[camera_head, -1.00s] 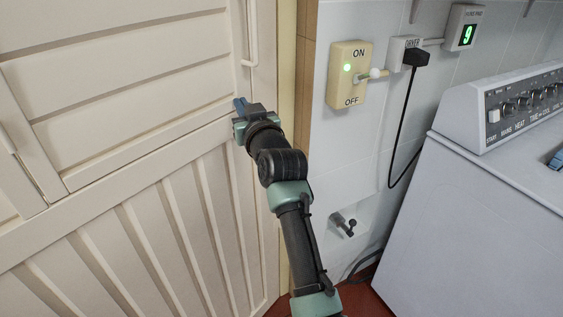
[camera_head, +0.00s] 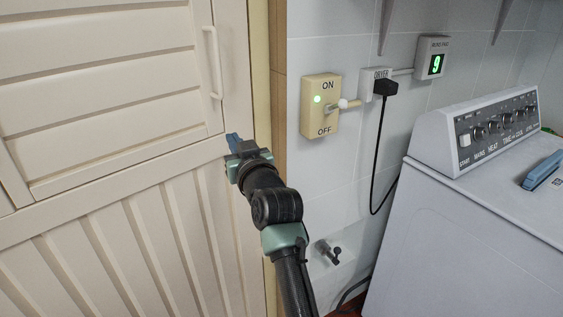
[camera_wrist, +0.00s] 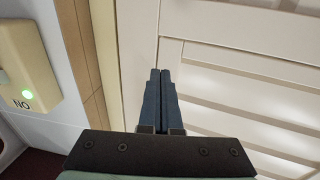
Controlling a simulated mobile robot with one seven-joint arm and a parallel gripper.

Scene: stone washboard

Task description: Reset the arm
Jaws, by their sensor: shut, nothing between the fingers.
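My gripper (camera_head: 233,141) is in front of the cream louvred door (camera_head: 110,90), near its right edge and below its white handle (camera_head: 213,65). In the wrist view, the two blue fingers of my gripper (camera_wrist: 160,72) lie side by side, shut, with nothing between them. The door panel (camera_wrist: 250,60) fills the right of the wrist view, behind the fingertips. I cannot tell whether the fingertips touch the door. My arm reaches up from the bottom of the head view.
An ON/OFF switch box (camera_head: 320,106) with a green light is on the tiled wall. A white machine (camera_head: 470,220) with a blue handle (camera_head: 543,169) stands at right. A tap (camera_head: 328,250) is low on the wall.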

